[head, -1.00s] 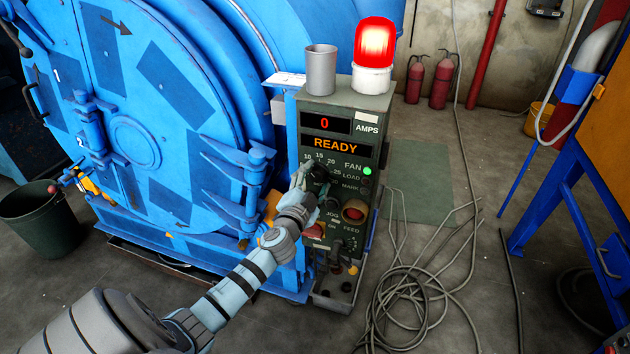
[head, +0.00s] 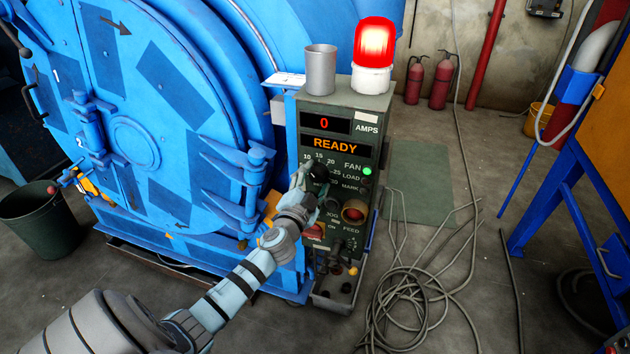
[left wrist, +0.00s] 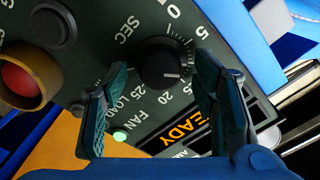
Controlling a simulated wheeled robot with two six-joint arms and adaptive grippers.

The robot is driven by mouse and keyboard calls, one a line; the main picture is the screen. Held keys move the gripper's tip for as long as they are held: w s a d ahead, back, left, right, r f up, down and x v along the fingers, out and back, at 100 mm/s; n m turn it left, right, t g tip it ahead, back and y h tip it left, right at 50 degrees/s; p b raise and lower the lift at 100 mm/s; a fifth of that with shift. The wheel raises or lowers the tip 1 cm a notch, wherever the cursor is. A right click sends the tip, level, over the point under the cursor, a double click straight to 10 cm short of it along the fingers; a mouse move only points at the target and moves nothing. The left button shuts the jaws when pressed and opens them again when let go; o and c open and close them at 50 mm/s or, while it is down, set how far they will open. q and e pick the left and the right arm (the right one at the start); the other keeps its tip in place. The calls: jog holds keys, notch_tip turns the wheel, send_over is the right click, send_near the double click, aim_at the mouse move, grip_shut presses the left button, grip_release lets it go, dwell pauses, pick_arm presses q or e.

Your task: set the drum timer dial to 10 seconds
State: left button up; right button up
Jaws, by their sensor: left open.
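The black round timer dial (head: 319,172) sits on the upper left of the dark green control panel (head: 376,151), partly covered by my left gripper (head: 307,180) in the head view. The left wrist view shows the dial (left wrist: 168,58) with a ring of white numbers and the word SEC beside it. A pale mark shows on the knob; I cannot tell its exact reading. My left gripper (left wrist: 162,72) is open, with one finger on each side of the dial. I cannot tell if either finger touches it. My right gripper is out of view.
The displays read 0 and READY (head: 335,145). A red button (left wrist: 17,84) and a black knob (left wrist: 52,25) are near the dial. A grey cup (head: 320,70) and lit red beacon (head: 374,55) stand on the box. The blue drum (head: 135,130) is left; loose cables (head: 415,300) lie right.

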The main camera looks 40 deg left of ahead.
pick_arm(q)
jog(key=shift+s, duration=0.2)
jog(key=s+d+n+b, duration=0.2)
jog(key=s+d+n, duration=0.2)
jog(key=s+n, duration=0.65)
jog(key=shift+m, duration=0.85)
jog(key=x, duration=1.1)
jog(key=shift+w+a, duration=0.25)
jog(key=shift+a, duration=0.05)
jog(key=shift+w+a+r, duration=0.1)
jog(key=shift+w+a, duration=0.05)
jog(key=shift+w, duration=0.3)
